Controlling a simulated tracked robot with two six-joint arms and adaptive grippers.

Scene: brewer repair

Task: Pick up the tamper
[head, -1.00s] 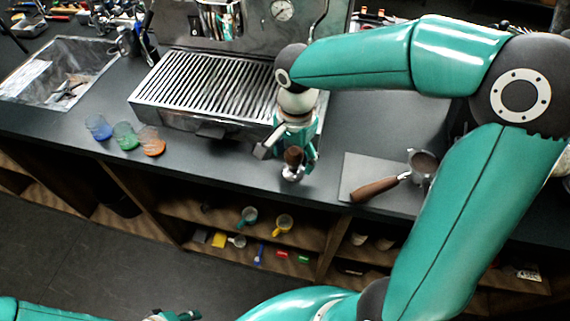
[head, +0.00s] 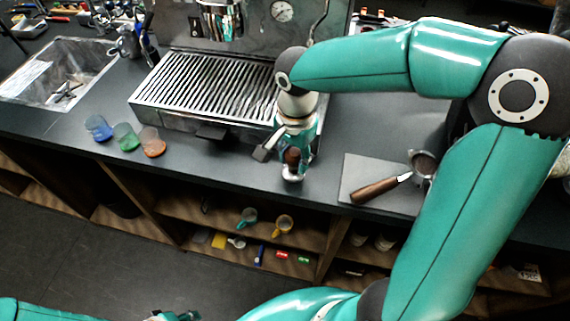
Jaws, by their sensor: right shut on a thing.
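The tamper (head: 292,158) has a brown wooden handle and a round metal base. It stands near the counter's front edge, in front of the espresso machine. My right gripper (head: 290,148) comes down from above and is shut on the tamper's handle. Its fingers hide part of the handle. I cannot tell whether the base is touching the counter. My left gripper (head: 175,316) shows only as a sliver at the bottom edge, and its fingers are not clear.
The espresso machine's drip grate (head: 205,88) is behind. A portafilter (head: 385,188) lies on a grey mat (head: 352,172) at right. Blue, green and orange cups (head: 126,137) stand at left. A sink (head: 60,75) is farther left. Shelves below hold mugs.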

